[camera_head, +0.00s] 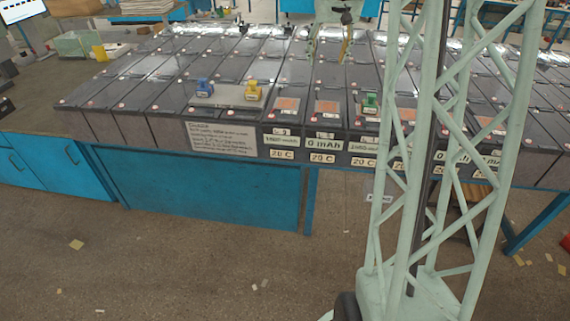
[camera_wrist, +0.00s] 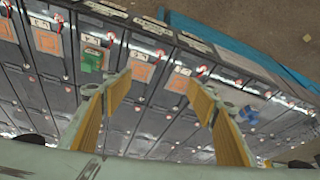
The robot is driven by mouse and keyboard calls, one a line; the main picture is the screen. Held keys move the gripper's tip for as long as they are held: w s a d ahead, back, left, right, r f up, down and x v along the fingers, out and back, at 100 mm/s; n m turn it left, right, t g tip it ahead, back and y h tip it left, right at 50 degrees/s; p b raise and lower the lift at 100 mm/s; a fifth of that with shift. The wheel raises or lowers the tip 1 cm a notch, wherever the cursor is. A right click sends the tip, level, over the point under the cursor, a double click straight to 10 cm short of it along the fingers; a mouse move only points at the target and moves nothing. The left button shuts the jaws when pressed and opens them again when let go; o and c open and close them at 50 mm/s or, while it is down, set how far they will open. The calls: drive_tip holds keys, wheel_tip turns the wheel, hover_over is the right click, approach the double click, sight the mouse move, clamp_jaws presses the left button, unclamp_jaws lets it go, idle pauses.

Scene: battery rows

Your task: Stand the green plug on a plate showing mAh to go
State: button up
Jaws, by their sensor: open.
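The green plug (camera_head: 370,103) stands on a copper plate in the front row, above a label partly hidden by my mast. The green plug (camera_wrist: 91,60) also shows left of my fingers in the wrist view. Bare copper plates lie to its left: one (camera_head: 327,107) above a "0 mAh" label (camera_head: 325,144), and one (camera_head: 287,104) above a label with a small number and mAh (camera_head: 286,141). More plates (camera_wrist: 47,42) lie beyond the plug. My gripper (camera_head: 330,45) is open and empty above the batteries, its yellow fingers (camera_wrist: 156,88) spread apart.
A blue plug (camera_head: 203,88) and a yellow plug (camera_head: 252,91) stand on a grey strip at the left. A written notice (camera_head: 220,138) hangs below them. Battery rows fill the blue bench. My lattice mast hides labels at the right.

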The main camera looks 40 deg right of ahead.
drive_tip(key=s+a+r+n, duration=0.1)
drive_tip(key=s+a+r, duration=0.35)
drive_tip(key=a, duration=0.55)
drive_tip(key=s+a+r+n+y, duration=0.1)
drive_tip(key=s+a+r, duration=0.3)
drive_tip(key=a, duration=0.6)
drive_tip(key=s+a+r+n, duration=0.1)
drive_tip(key=s+a+r, duration=0.2)
drive_tip(key=s+a, duration=0.5)
drive_tip(key=s+a+f+n, duration=0.1)
drive_tip(key=s+a+f, duration=0.1)
drive_tip(key=s+a, duration=0.7)
drive_tip(key=s+a+f+n+y, duration=0.1)
drive_tip(key=s+a+n, duration=0.1)
drive_tip(key=s+a, duration=0.8)
drive_tip(key=shift+s+a+f, duration=0.2)
drive_tip(key=shift+s+f, duration=0.2)
drive_tip(key=shift+s, duration=2.8)
